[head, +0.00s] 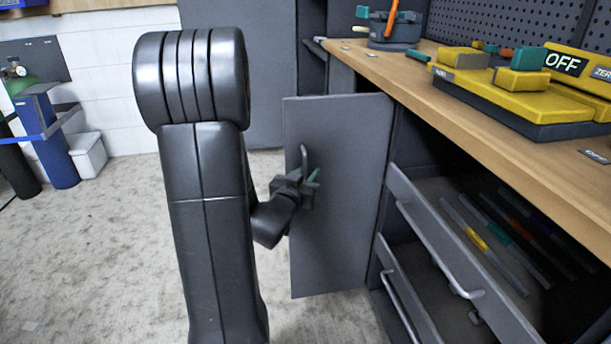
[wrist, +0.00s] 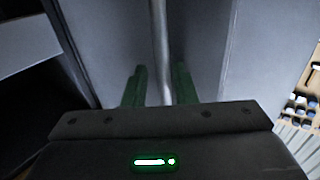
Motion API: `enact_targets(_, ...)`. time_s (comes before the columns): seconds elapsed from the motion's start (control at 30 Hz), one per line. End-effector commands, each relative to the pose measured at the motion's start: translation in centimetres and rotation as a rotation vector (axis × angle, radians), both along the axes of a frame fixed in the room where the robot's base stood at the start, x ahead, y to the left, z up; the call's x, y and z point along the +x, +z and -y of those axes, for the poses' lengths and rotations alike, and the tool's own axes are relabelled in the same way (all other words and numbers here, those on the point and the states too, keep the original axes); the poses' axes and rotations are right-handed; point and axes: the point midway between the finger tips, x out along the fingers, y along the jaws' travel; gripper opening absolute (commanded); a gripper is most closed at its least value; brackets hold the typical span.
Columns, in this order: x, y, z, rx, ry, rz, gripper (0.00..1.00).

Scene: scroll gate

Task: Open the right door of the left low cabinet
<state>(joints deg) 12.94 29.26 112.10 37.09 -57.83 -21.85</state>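A grey cabinet door (head: 345,220) stands swung out from the dark low cabinet under the wooden worktop in the head view. Its upright bar handle (head: 305,157) is near the door's left edge. My gripper (head: 312,184) is at the lower part of this handle. In the wrist view the handle (wrist: 160,45) runs upright between the two green fingers of my gripper (wrist: 159,88). The fingers stand apart, with a visible gap beside the bar. The fingertip contact with the bar is not clear. Most of the cabinet's inside is hidden behind the door.
An upper drawer (head: 445,235) with tools and a lower drawer (head: 405,290) stand pulled out right of the door. The worktop (head: 470,110) carries yellow blocks and a vise (head: 388,28). The carpet (head: 110,260) at left is clear.

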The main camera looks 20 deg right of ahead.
Motion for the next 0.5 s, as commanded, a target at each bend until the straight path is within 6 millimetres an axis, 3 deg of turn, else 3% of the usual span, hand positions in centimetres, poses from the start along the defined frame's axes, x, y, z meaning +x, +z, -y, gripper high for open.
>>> enact_targets(0.27, -0.1, -0.1, -0.4, 0.002, 0.005, -0.005, 0.25)
enact_targets(0.5, -2.7, 0.0, -2.9, 0.002, 0.008, -0.006, 0.25)
